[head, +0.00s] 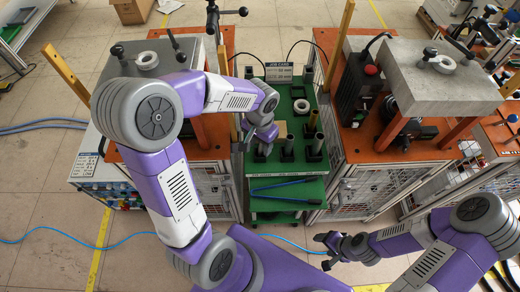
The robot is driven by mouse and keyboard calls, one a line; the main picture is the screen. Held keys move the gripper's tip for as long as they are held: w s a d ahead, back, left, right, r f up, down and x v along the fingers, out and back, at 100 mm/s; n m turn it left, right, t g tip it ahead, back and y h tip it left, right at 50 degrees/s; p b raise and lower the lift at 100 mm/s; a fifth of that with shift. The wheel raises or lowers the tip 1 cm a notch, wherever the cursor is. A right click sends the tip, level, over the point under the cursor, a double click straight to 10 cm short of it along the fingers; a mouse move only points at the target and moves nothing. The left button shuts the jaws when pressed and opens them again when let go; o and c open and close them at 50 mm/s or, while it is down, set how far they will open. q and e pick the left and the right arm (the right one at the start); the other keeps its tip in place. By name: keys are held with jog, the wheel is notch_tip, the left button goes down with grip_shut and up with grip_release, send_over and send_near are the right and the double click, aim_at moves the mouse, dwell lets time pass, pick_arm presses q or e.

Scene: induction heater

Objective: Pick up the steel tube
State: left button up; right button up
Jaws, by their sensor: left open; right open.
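Several short upright tubes stand in dark holders on the green cart top (270,185). One greyish tube (288,144) stands near the middle, and another (318,142) stands to its right. A more brassy one (312,119) is behind that. At this size I cannot tell for sure which is the steel tube. My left gripper (264,150) is open, reaching down over the left part of the cart top, left of the greyish tube. The arm partly hides its fingers. My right gripper (324,250) is open and empty, low in front of the cart, away from the tubes.
A job card sign (279,71) stands at the cart's back, with a pale ring (301,106) before it. Orange-topped benches with upright posts flank the cart closely on both sides. A blue cable (90,232) crosses the floor.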

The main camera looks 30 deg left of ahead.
pick_arm(q)
jog(key=shift+f, duration=0.15)
grip_shut()
dwell(0.4)
notch_tip(320, 180, up, 10)
jog(key=p, duration=0.4)
notch_tip(320, 180, up, 8)
jog(key=p, duration=0.6)
send_over(260, 148)
jog(key=shift+f, duration=0.25)
